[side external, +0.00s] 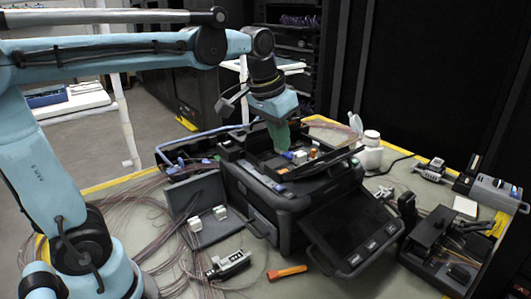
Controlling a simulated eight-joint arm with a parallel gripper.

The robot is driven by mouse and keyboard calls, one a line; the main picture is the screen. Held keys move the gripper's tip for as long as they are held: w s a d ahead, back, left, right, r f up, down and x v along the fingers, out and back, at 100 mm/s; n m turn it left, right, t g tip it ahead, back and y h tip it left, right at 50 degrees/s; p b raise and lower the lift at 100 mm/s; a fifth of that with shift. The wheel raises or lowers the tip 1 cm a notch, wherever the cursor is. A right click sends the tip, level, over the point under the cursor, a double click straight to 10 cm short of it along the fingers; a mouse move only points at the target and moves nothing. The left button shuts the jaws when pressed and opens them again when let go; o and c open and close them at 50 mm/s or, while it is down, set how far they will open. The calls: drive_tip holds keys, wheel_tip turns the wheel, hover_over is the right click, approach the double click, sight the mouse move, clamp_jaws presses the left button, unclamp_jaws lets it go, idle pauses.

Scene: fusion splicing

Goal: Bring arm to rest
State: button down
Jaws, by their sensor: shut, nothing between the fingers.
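My gripper (279,135) has green fingers pointing down over the back left of the fusion splicer (282,205). The fingers look shut, with nothing seen between them. They are close to the splicer's open top tray, but I cannot tell whether they touch it. The splicer is a black box on the table, with its screen (352,232) tilted toward the front right. My light blue arm reaches in from the left, its upper links above the table.
Loose fibre cables (128,215) cover the table's left side. An orange tool (287,272) and a grey tool (229,263) lie in front. A black tool case (445,245) stands at the right, a white bottle (370,150) behind the splicer. Dark racks stand behind.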

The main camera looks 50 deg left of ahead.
drive_tip(key=s+f+t, duration=0.3)
drive_tip(key=s+f, duration=0.5)
drive_tip(key=s, duration=0.1)
drive_tip(key=shift+d+f+t, duration=0.3)
drive_tip(key=shift+d+f, duration=0.05)
drive_tip(key=shift+d, duration=0.05)
drive_tip(key=shift+s, duration=0.1)
